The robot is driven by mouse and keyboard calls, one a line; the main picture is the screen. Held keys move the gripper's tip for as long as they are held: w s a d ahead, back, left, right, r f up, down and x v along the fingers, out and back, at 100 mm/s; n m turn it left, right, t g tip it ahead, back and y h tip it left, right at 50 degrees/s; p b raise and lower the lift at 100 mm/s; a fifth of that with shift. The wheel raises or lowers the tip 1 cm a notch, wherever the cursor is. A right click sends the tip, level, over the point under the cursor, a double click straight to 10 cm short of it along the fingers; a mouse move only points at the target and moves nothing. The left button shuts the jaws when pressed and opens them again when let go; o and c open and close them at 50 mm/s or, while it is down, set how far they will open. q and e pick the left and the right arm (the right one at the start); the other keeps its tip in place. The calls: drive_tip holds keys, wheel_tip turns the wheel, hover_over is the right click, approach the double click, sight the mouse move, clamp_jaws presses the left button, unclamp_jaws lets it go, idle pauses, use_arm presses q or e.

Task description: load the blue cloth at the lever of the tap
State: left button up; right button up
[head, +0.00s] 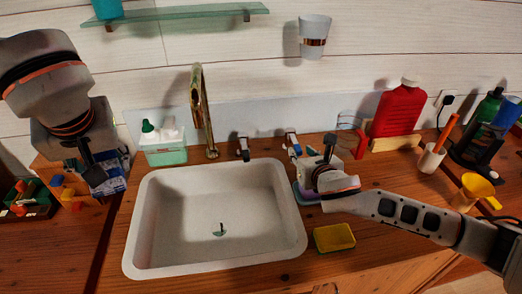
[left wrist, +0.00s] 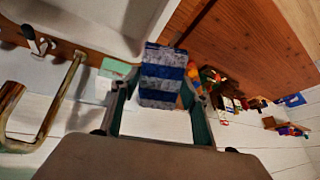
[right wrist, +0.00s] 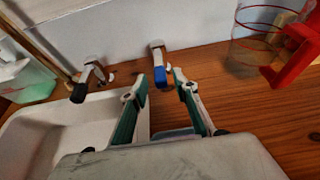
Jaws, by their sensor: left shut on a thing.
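The blue cloth (left wrist: 163,72), striped blue and grey, is between the fingers of my left gripper (head: 105,180), which is shut on it. In the head view the cloth (head: 112,184) shows just left of the sink, partly hidden by the gripper. The gold tap spout (head: 200,105) rises behind the sink. A chrome lever with a blue mark (head: 292,145) stands right of it; a second lever (head: 243,148) stands nearer the spout. My right gripper (head: 318,168) is beside the blue-marked lever. In the right wrist view its fingers (right wrist: 160,82) are open, and the lever (right wrist: 160,68) shows between and beyond the tips.
The white sink (head: 140,225) is nearly empty. A pale flat thing (head: 302,194) lies under my right gripper. A yellow sponge (head: 334,237), a red bottle (head: 398,112) and a white cup (head: 431,158) stand to the right. A green-white caddy (head: 164,152) is behind the sink.

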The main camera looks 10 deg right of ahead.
use_arm(q)
drive_tip(key=shift+f, duration=0.15)
use_arm(e)
drive_tip(key=shift+x, duration=0.9)
